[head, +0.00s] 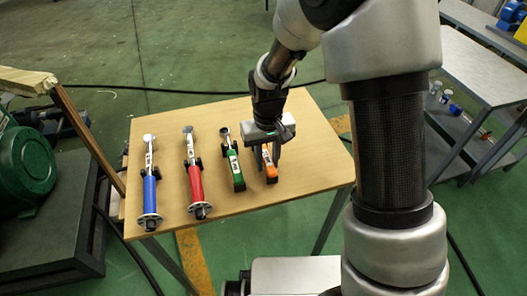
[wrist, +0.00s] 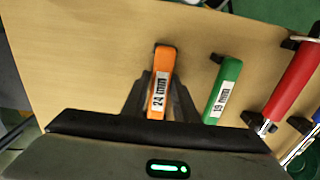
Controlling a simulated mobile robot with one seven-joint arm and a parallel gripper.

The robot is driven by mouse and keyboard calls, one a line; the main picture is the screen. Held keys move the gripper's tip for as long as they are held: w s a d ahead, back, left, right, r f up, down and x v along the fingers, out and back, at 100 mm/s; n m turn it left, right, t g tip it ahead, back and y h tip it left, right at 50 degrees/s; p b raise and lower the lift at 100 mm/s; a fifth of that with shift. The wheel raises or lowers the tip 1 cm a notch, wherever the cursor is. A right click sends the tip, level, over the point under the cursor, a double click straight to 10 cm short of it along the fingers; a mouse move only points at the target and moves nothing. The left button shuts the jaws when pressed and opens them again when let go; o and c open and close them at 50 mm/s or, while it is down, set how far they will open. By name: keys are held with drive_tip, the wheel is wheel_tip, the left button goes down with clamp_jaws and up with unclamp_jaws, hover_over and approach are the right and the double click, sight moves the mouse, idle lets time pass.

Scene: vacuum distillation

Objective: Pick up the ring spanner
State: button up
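Four tools lie in a row on the table. An orange tool (wrist: 163,62) with a "24 mm" label lies at the right end in the head view, where its handle end (head: 271,173) shows. A green tool (wrist: 222,88) labelled "19 mm" lies beside it (head: 236,170). Which one is the ring spanner I cannot tell; the orange tool's far end is hidden. My gripper (head: 267,155) points down over the orange tool. Its fingers (wrist: 163,85) stand on either side of the handle, very close; whether they touch it I cannot tell.
A red-handled tool (head: 195,180) and a blue-handled tool (head: 150,190) lie farther left on the wooden table (head: 295,195). A green machine (head: 25,165) stands left of the table. Grey shelving (head: 475,60) stands at the right. The table's right part is clear.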

clamp_jaws()
idle(1.1)
